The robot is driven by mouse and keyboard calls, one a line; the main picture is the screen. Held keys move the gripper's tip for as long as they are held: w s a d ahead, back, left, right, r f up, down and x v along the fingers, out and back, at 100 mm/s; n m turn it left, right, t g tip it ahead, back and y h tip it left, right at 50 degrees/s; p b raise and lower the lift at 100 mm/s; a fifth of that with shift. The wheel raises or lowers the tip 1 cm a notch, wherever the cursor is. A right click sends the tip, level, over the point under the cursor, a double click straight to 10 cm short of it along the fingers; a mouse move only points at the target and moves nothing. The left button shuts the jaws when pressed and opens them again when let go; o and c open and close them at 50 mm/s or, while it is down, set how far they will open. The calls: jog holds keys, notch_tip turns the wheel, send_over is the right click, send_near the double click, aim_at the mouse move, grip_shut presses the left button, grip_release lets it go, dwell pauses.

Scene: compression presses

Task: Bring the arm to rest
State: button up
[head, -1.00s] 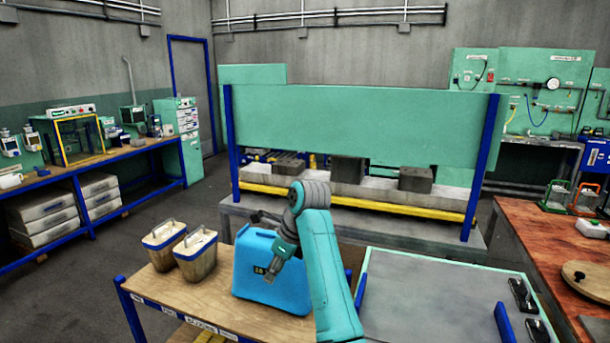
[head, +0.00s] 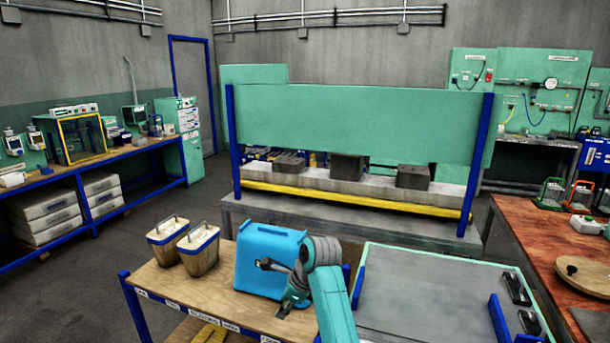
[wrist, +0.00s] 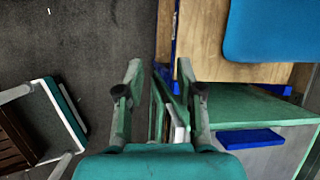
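My teal and grey arm (head: 330,290) is bent low in front of my body, between the wooden cart and the grey-topped table. My gripper (head: 284,311) hangs down in front of the blue case's lower right part in the head view. The arm's lower part runs out of the head view's bottom edge.
The blue case (head: 262,262) stands on the wooden cart (head: 215,307), with two lidded containers (head: 198,254) to its left. The grey-topped table (head: 430,300) with black clamps is at right. A large green press (head: 350,125) stands behind. Dark floor is free at left.

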jog(key=s+d+f+n+t, duration=0.1)
jog(key=s+d+f, duration=0.1)
jog(key=f, duration=0.4)
jog(key=s+d+f+n+t, duration=0.1)
jog(key=s+d+f, duration=0.15)
jog(key=f, duration=0.45)
jog(key=s+d+f+n+t+h, duration=0.1)
jog(key=s+d+f+n, duration=0.1)
jog(key=s+d+f, duration=0.4)
jog(key=s+d+f+n+t, duration=0.15)
jog(key=s+f, duration=0.25)
jog(key=s, duration=0.4)
jog(key=s+d+f+n+t+h, duration=0.1)
jog(key=s+d+f+n+t, duration=0.15)
jog(key=s+f, duration=0.4)
jog(key=s+d+r+n+t+h, duration=0.1)
jog(key=s+d+r+n, duration=0.25)
jog(key=s, duration=0.55)
jog(key=s+d+r+n+t, duration=0.15)
jog(key=s+r, duration=0.35)
jog(key=s, duration=0.5)
jog(key=s+d+r+n+t+h, duration=0.1)
jog(key=s+d+r+n, duration=0.3)
jog(key=s, duration=0.5)
jog(key=s+r+n+t, duration=0.1)
jog(key=s+r+n, duration=0.2)
jog(key=s+r, duration=0.4)
notch_tip(320, 180, up, 5)
jog(key=shift+f, duration=0.2)
